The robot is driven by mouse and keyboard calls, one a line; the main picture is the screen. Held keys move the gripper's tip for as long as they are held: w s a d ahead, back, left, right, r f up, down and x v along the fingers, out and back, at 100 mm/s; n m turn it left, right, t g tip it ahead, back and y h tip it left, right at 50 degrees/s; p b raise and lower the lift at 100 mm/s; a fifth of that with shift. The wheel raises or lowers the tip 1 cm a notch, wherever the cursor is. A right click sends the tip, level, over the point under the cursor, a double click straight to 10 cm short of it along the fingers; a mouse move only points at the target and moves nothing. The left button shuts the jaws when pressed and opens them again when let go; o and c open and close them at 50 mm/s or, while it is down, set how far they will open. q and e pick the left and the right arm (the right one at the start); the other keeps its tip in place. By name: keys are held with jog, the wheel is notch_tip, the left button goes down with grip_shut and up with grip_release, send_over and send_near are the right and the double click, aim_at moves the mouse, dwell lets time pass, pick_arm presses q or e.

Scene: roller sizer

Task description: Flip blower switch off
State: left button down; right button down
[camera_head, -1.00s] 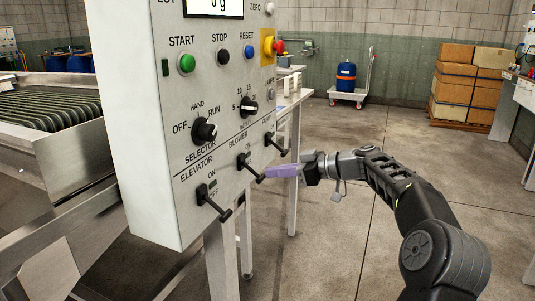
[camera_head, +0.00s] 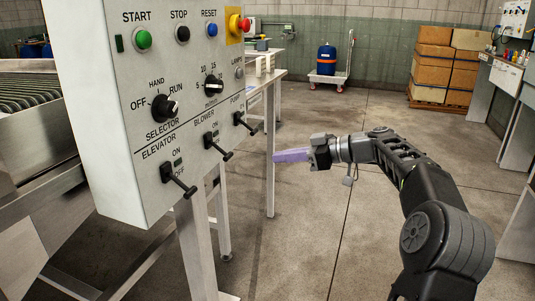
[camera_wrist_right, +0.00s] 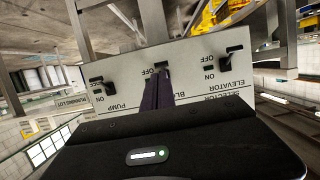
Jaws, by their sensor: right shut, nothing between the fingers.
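The blower switch (camera_head: 217,148) is a black lever on the lower part of the white control panel, between the elevator switch (camera_head: 178,181) and the pump switch (camera_head: 244,123). In the head view its lever slants down and outward, much like its two neighbours. My right gripper (camera_head: 276,157) has purple fingers, shut and empty, to the right of the blower lever's tip with a gap between. In the right wrist view the panel appears upside down; the fingers (camera_wrist_right: 158,92) point at the blower switch (camera_wrist_right: 161,68) and hide part of it and its label. My left gripper is out of view.
The control panel (camera_head: 125,75) also carries a selector knob (camera_head: 164,108), push buttons and a red emergency stop (camera_head: 244,25). A pale table (camera_head: 270,78) stands behind it. Stacked boxes (camera_head: 435,65) stand far back.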

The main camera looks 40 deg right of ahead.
jog(key=shift+s+d, duration=0.75)
jog(key=shift+s, duration=0.3)
